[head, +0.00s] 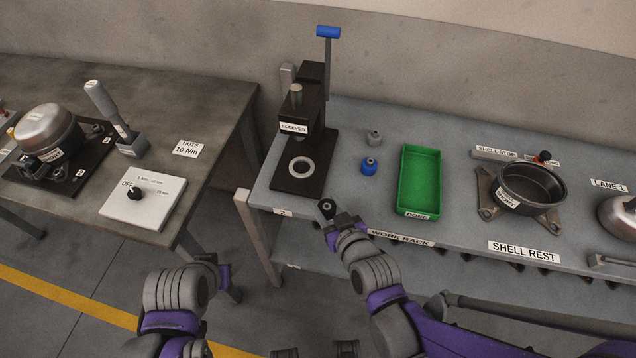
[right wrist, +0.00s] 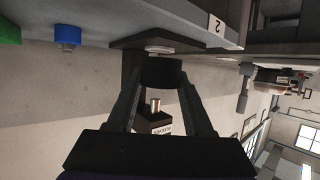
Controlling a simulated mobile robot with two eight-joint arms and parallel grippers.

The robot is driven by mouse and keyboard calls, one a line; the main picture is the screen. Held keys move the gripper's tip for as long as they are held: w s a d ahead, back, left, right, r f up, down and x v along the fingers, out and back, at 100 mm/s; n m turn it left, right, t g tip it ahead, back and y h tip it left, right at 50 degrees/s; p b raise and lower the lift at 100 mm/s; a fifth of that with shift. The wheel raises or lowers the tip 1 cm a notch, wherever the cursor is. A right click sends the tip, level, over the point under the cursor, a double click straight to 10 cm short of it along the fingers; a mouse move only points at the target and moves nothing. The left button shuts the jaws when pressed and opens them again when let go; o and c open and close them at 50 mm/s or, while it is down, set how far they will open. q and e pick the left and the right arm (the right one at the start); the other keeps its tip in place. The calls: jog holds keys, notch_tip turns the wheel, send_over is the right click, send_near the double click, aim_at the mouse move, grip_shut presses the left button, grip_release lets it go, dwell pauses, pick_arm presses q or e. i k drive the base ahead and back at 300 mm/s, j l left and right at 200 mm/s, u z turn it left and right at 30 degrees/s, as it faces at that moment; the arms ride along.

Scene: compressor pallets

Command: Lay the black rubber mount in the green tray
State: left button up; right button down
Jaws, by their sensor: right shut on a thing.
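The black rubber mount (head: 326,206) is a small dark round piece with a hole in its top. My right gripper (head: 331,213) is shut on it, in front of the work rack's front edge and below the press. In the right wrist view the dark mount (right wrist: 162,72) sits between the two fingertips. The green tray (head: 419,212) is on the bench to the right of the gripper; it looks empty and carries a label on its near wall. A green corner of it (right wrist: 9,30) shows in the right wrist view.
A press with a blue handle (head: 328,32) stands left of the tray. A blue mount (head: 369,166) and a grey mount (head: 374,138) stand between them. A dark shell pot (head: 532,185) is to the right. The left table (head: 215,110) is separated by a gap.

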aim_at(419, 168)
jog(key=k+l, duration=0.25)
jog(key=k, duration=0.25)
jog(key=k+l, duration=0.2)
jog(key=k, duration=0.25)
